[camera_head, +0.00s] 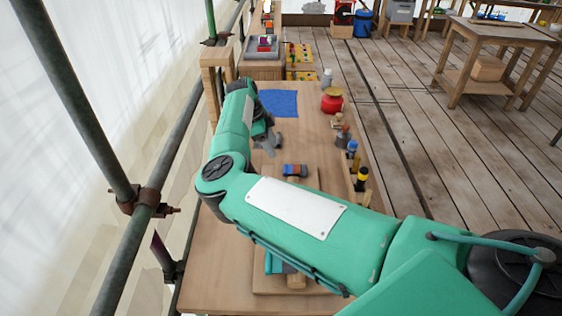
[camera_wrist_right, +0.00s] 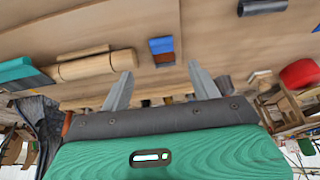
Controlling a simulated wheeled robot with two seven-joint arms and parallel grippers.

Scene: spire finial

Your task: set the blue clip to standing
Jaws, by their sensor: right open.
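The blue clip (camera_head: 295,170) seems to be the small blue piece with a reddish-orange part, low on the wooden bench near its middle. It also shows in the right wrist view (camera_wrist_right: 161,45), beyond the fingertips. It looks to be lying down, but it is too small to be sure. My right gripper (camera_head: 268,142) is over the bench, beyond the clip and to its left. In the wrist view its two fingers (camera_wrist_right: 160,80) are wide apart with nothing between them. My left gripper is not in view.
A blue mat (camera_head: 278,103) lies at the bench's far part, with a red pot (camera_head: 332,100) to its right. Several tools, including a yellow-banded one (camera_head: 361,180), line the right edge. A wooden cylinder (camera_wrist_right: 85,65) lies beside a teal piece (camera_wrist_right: 15,70). My arm covers the near bench.

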